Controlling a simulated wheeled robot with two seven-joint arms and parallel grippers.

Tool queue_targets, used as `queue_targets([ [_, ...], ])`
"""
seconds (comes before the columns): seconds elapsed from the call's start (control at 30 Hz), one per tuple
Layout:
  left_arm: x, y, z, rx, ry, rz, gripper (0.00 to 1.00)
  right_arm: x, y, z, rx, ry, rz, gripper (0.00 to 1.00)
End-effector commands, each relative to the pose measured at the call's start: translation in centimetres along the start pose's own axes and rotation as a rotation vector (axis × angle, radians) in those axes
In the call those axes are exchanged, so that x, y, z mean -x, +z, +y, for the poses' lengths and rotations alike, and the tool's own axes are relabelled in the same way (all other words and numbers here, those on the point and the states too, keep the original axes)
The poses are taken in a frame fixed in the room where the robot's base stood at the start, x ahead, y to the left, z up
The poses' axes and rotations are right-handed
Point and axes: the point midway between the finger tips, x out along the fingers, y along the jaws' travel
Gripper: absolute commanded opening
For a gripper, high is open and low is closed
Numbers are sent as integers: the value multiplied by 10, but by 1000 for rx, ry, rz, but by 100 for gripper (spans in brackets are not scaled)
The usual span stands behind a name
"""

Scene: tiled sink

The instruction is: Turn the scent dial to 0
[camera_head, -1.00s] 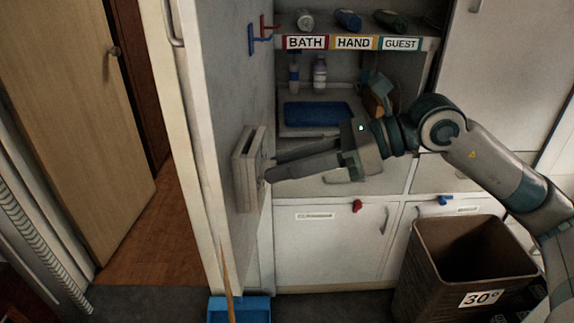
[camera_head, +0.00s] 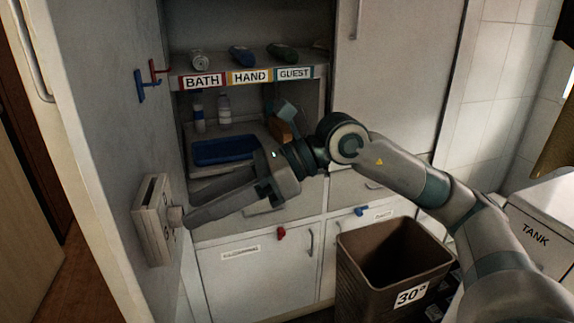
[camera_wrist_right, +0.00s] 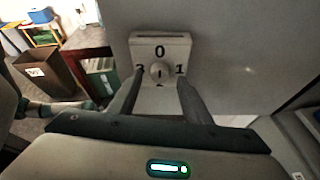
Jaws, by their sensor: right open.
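The scent dial is a round knob (camera_head: 175,216) on a pale box (camera_head: 152,222) fixed to the grey side wall. In the right wrist view, the knob (camera_wrist_right: 160,72) sits on the box face (camera_wrist_right: 147,42), with 0 above it and 1 to its right. The left digit is partly covered by a finger and the lower one is mostly hidden. A short upright mark shows on the knob; which end points is unclear. My right gripper (camera_head: 188,215) is open, its fingers on either side of the knob. Contact cannot be told. My left gripper is out of view.
A shelf labelled BATH, HAND and GUEST (camera_head: 250,77) is behind the arm, above a blue basin (camera_head: 225,151). Red and blue hooks (camera_head: 150,80) stick out of the wall above the box. A brown bin (camera_head: 390,262) marked 30° stands below the arm.

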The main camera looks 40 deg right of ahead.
Motion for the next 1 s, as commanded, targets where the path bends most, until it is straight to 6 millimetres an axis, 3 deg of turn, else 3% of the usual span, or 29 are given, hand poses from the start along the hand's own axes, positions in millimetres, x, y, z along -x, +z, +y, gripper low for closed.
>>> queue_targets([
  [0.5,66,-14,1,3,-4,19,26,89,-4,-2,-3,-5,3,45],
  [0.77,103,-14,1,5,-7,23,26,122,-3,-1,-1,-3,3,45],
  [1.0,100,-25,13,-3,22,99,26,146,-3,-1,-2,-2,2,45],
])
